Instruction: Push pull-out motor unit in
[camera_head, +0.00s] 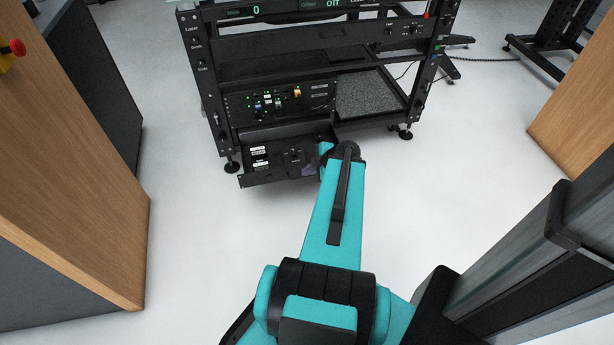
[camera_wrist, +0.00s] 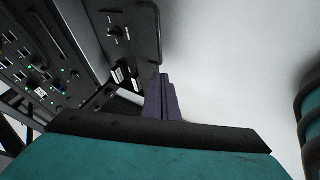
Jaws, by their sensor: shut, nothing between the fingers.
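The pull-out motor unit (camera_head: 272,174) is the low black drawer at the bottom of the rack. It sticks out toward me from the rack front, with white labels and small controls on its front panel. In the wrist view its black panel (camera_wrist: 125,50) runs along the upper left. My gripper (camera_head: 309,170) is at the right part of the drawer's front, mostly hidden behind my arm. In the wrist view my gripper (camera_wrist: 160,80) shows purple fingers closed together and empty, with the tips close to the panel edge. I cannot tell whether they touch it.
The black rack (camera_head: 217,130) stands on feet, with a panel of switches and lights (camera_head: 280,100) above the drawer and a grey shelf (camera_head: 370,95) beside it. Wooden-sided cabinets stand left (camera_head: 75,150) and right (camera_head: 580,120). The pale floor (camera_head: 200,250) between is clear.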

